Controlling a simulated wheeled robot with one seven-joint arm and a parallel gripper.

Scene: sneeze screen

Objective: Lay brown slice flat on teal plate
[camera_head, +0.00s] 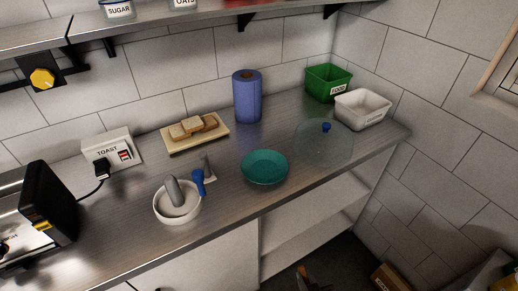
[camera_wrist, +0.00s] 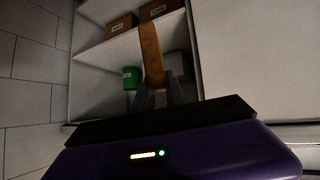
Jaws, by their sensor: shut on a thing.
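The teal plate (camera_head: 265,168) lies on the counter near its front edge, in the middle of the head view, and looks empty. The brown slice (camera_wrist: 151,50) shows as a narrow upright strip in the wrist view, between the fingers of my gripper (camera_wrist: 160,97). My gripper is shut on it. What looks like the slice also shows at the bottom edge of the head view (camera_head: 302,272), in front of the counter and apart from the plate. The gripper is mostly cut off there.
A white bowl (camera_head: 177,215) with a grey tool is left. A board (camera_head: 180,145) holds bread pieces. A blue roll (camera_head: 247,95), green bin (camera_head: 328,83) and white bin (camera_head: 362,110) stand behind.

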